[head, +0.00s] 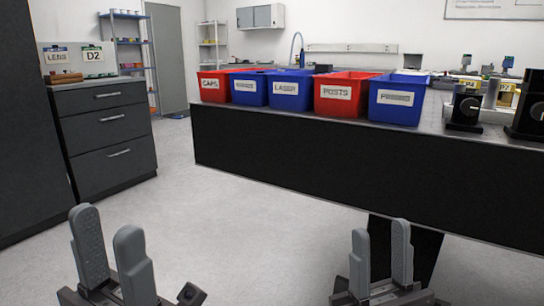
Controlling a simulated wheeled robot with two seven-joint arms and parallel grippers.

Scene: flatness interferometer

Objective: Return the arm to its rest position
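My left gripper (110,257) is at the lower left of the head view, over the floor. Its two grey fingers stand apart with a gap between them, and nothing shows between them. My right gripper (381,262) is at the lower middle right, in front of the dark side of the optical table (300,175). Most of both arms is outside the view.
Along the table's edge stand a red CAPS bin (214,86), a blue bin (250,90), a blue LASER bin (290,92), a red POSTS bin (340,95) and another blue bin (396,101). Black optical mounts (464,108) stand right. A drawer cabinet (110,135) stands left. Floor between is free.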

